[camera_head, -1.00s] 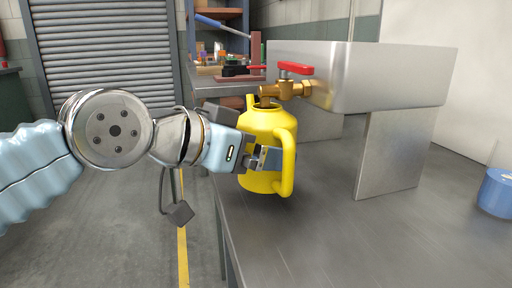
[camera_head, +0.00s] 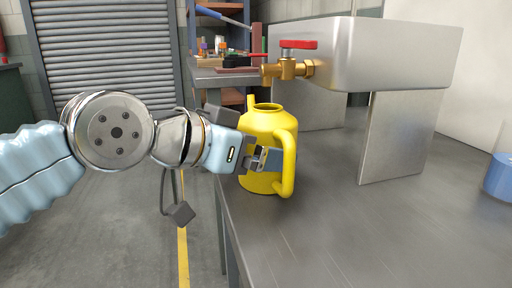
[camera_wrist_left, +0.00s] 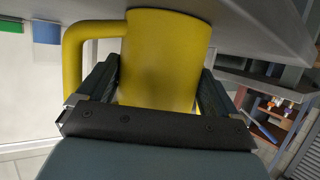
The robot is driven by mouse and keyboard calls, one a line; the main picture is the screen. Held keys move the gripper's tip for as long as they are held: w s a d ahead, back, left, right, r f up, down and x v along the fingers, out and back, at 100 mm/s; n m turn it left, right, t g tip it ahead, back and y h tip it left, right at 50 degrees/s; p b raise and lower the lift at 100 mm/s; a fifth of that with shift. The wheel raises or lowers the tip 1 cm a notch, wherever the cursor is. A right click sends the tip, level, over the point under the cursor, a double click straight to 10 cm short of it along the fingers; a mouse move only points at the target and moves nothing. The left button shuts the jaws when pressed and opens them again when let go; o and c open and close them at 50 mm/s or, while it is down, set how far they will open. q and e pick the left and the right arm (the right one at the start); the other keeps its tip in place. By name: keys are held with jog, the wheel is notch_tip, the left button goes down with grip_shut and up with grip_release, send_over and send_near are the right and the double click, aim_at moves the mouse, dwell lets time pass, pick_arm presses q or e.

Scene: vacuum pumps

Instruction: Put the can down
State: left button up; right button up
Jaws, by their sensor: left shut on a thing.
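A yellow can (camera_head: 266,122) with a handle on its right side and an open top is upright in the head view. My left gripper (camera_head: 262,160) is shut on the can's body from the left. The can is at the left edge of the metal table (camera_head: 330,230); I cannot tell whether its base touches the tabletop. In the left wrist view the can (camera_wrist_left: 163,60) fills the space between the two fingers, with its handle to the left. My right gripper does not show.
A metal tank (camera_head: 390,55) on plate legs stands behind the can. Its brass tap (camera_head: 288,69) with a red lever is above and right of the can's opening. A blue container (camera_head: 499,177) stands at the far right. The table's front middle is clear.

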pick_arm(q)
jog(key=o, duration=0.8)
jog(key=p+v, duration=0.1)
jog(key=v, duration=1.3)
jog(key=shift+w, duration=0.1)
jog(key=shift+d, duration=0.1)
grip_shut()
dwell(0.4)
jog(key=s+d, duration=0.3)
jog(key=s, duration=0.8)
jog(key=shift+s+d, duration=0.2)
jog(key=shift+d, duration=0.2)
dwell(0.5)
